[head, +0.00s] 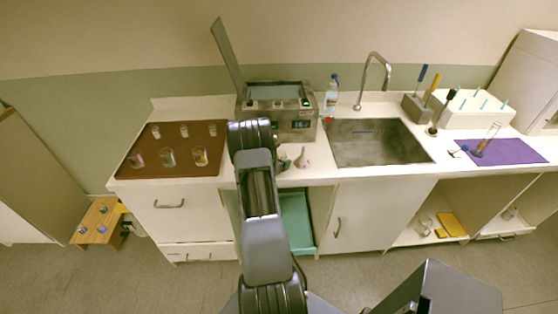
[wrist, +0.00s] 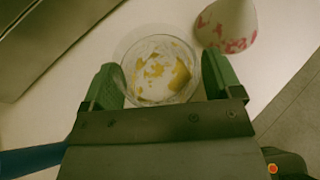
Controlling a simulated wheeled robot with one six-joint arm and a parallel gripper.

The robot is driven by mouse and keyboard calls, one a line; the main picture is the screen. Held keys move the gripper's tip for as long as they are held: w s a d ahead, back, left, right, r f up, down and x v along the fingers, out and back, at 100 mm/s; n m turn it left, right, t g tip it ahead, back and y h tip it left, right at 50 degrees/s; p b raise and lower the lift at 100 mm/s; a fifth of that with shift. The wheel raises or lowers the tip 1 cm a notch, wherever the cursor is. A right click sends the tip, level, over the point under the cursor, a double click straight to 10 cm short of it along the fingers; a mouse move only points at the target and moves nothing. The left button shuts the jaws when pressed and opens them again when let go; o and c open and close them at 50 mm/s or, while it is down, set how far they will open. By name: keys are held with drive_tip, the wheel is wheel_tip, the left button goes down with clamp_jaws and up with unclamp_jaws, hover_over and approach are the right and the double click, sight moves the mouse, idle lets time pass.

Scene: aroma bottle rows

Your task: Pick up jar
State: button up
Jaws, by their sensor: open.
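A round clear glass jar (wrist: 158,68) with yellow flecks inside shows from above in the wrist view. My gripper (wrist: 161,76) is open, with one green finger to the left of the jar and one to the right. The fingertips are close to the jar's sides; I cannot tell whether they touch it. In the head view a small vessel (head: 284,162), which looks like this jar, stands on the counter just right of my arm and is partly hidden.
A white cone-shaped flask with red marks (wrist: 226,24) stands close right of the jar, near the counter's edge. A metal machine (head: 313,87) with a raised lid stands behind. A sink (head: 375,143) lies right; a brown tray (head: 183,165) with several glasses lies left.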

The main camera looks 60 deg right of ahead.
drive_tip(key=shift+c, duration=0.3)
drive_tip(key=c, duration=0.7)
drive_tip(key=shift+o, duration=0.2)
drive_tip(key=shift+r, duration=0.15)
